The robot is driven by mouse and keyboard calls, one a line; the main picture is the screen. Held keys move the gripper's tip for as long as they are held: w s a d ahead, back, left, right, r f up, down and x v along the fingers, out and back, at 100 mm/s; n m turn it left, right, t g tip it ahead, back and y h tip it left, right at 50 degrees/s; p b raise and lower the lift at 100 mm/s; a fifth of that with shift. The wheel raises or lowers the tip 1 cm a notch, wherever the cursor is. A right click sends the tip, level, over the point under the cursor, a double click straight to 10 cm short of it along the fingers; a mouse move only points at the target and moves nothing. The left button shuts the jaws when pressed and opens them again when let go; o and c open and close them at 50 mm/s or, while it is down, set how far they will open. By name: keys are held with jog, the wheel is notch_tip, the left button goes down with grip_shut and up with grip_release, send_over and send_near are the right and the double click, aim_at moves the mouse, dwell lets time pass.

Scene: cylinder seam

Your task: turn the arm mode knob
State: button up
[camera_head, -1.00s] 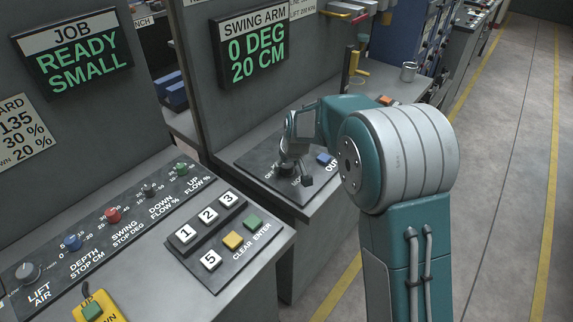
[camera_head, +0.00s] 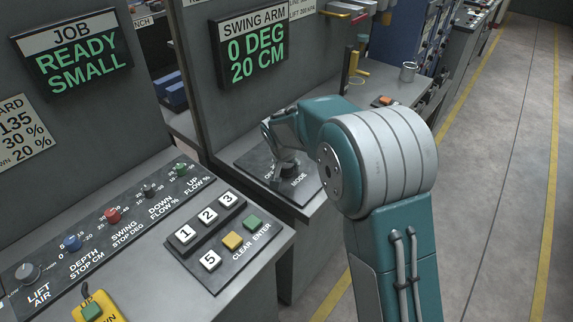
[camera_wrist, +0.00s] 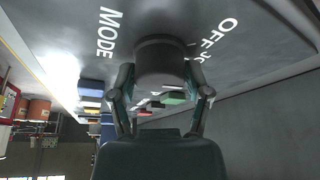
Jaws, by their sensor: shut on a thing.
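The arm mode knob is a dark grey round knob (camera_wrist: 160,62) on a panel (camera_wrist: 225,15) lettered "MODE" and "OFF" in the wrist view. In the head view, the knob (camera_head: 287,169) is partly hidden by my gripper. My gripper (camera_wrist: 162,88) is shut on the knob, with one finger on each side of it. In the head view, my gripper (camera_head: 280,160) is over the panel (camera_head: 262,158) on the second console. The knob's pointer and exact setting cannot be made out.
A display (camera_head: 252,45) above the panel reads "SWING ARM 0 DEG 20 CM". The nearer console (camera_head: 120,225) carries knobs and numbered buttons. Open floor lies to the right.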

jog(key=shift+s+f+m, duration=0.15)
jog(key=shift+f+m, duration=0.15)
jog(key=shift+m, duration=0.2)
jog(key=o, duration=1.2)
jog(key=shift+a+r, duration=0.1)
jog(key=shift+a, duration=0.05)
jog(key=shift+r, duration=0.1)
jog(key=shift+r, duration=0.2)
jog(key=v, duration=1.1)
jog(key=shift+a+r, duration=0.2)
jog(key=shift+a, duration=0.1)
